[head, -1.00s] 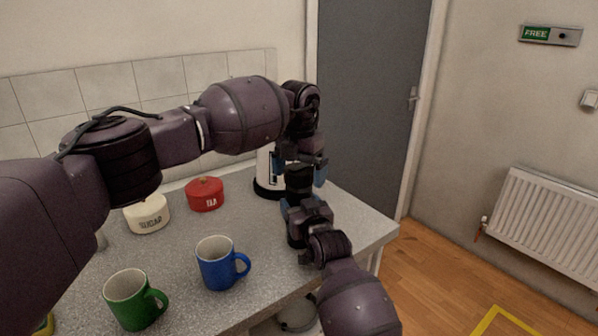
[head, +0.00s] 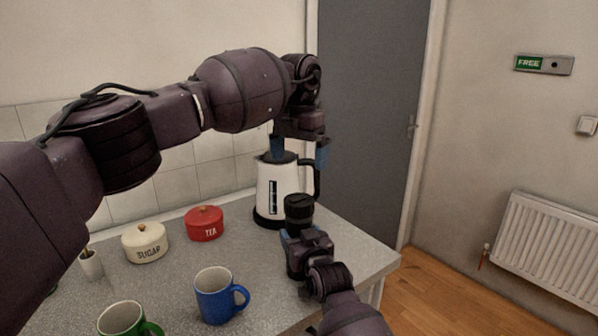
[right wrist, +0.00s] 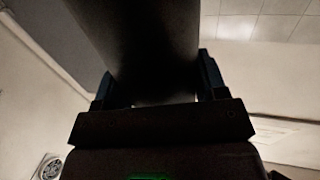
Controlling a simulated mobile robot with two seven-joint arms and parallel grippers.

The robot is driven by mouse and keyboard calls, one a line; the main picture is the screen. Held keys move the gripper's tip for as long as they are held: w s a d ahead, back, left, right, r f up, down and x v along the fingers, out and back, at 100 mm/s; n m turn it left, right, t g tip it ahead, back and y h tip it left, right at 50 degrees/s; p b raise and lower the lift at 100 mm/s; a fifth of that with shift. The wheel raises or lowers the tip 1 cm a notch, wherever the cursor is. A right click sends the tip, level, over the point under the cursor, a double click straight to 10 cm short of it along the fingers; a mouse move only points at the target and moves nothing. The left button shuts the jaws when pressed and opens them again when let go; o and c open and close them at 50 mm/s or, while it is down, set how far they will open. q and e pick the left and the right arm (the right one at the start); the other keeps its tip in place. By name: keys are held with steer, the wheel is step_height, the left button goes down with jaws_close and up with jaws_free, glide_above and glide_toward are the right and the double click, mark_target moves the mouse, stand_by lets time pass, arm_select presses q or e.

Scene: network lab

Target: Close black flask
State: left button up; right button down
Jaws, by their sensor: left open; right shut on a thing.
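The black flask (head: 298,215) is a dark upright cylinder in front of the kettle in the head view. My right gripper (head: 300,235) is shut around its lower body. In the right wrist view the flask (right wrist: 145,40) is a large dark cylinder between the fingers of my right gripper (right wrist: 158,88). My left gripper (head: 299,152) is open and empty above the flask, pointing down, its blue fingers apart. There is a gap between its fingertips and the flask top. The flask top is dark; I cannot tell a separate lid from the body.
A white and black kettle (head: 270,192) stands close behind the flask. A red tea pot (head: 204,224), cream sugar pot (head: 145,243), blue mug (head: 213,297) and green mug (head: 122,319) stand left on the grey counter (head: 180,275). The counter's right edge is near.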

arm_select(q)
steer(key=shift+r, duration=0.35)
arm_select(e)
steer(key=shift+c, duration=0.5)
jaws_free()
arm_select(q)
step_height(320, 180, up, 2)
steer(key=shift+s+r+p, duration=0.1)
steer(key=shift+s+p, duration=0.05)
steer(key=shift+p, duration=0.4)
arm_select(e)
steer(key=v, duration=1)
steer(key=shift+s, duration=0.4)
steer(key=shift+d, duration=0.1)
